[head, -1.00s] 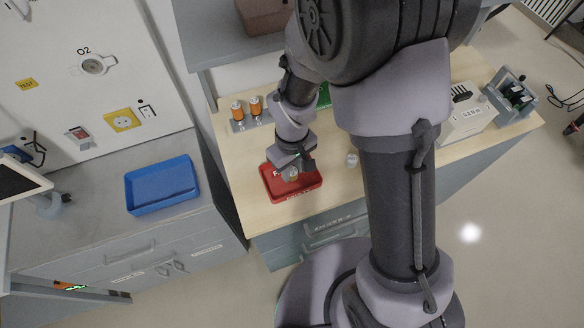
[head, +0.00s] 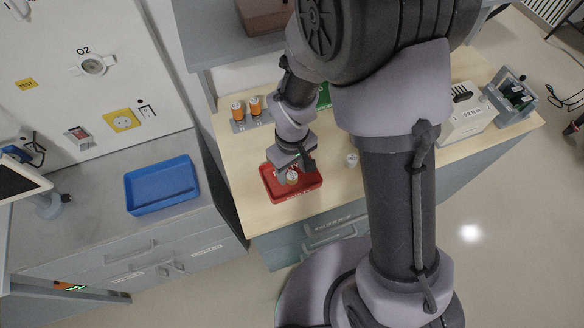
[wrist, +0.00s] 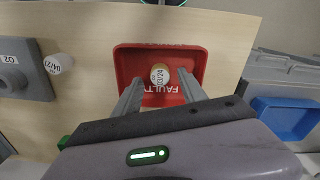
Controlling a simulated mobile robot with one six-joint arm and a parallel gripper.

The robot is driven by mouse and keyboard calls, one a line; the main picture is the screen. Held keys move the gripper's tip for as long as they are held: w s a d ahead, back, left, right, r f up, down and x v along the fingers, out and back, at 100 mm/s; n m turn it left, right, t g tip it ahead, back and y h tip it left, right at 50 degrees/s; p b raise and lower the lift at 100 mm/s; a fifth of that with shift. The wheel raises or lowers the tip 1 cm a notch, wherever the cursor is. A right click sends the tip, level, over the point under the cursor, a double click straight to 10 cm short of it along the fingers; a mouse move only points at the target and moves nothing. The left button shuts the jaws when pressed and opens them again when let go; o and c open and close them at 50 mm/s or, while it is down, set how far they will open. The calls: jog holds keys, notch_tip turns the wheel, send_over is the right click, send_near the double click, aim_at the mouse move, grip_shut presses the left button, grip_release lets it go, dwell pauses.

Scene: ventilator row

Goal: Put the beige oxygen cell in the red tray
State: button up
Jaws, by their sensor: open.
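The beige oxygen cell (head: 292,178) stands in the red tray (head: 312,184) on the wooden bench. The cell lies clear of the tray walls. My gripper (head: 294,168) is over the tray with its fingers apart. In the wrist view my gripper (wrist: 160,84) has one finger on each side of the cell, with gaps between. The fingers hide part of the tray's near side.
Another pale cell (head: 351,160) stands on the bench right of the tray. Orange-topped cells (head: 238,110) sit in a grey holder at the back left. A blue tray (head: 162,186) lies on the grey counter at left. A grey device (wrist: 14,80) shows in the wrist view.

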notch_tip(320, 180, up, 12)
jog(key=p, duration=0.3)
notch_tip(320, 180, up, 7)
jog(key=m+t, duration=0.1)
jog(key=m, duration=0.2)
send_over(292, 176)
jog(key=d, duration=0.2)
jog(key=s+d+r+m+t+y, duration=0.2)
jog(key=s+d+r+m+t, duration=0.2)
jog(key=s+r+m, duration=0.4)
jog(key=s+d+r, duration=0.1)
jog(key=s+r, duration=0.2)
jog(key=r, duration=0.1)
jog(key=shift+s+t, duration=0.15)
jog(key=shift+t, duration=0.25)
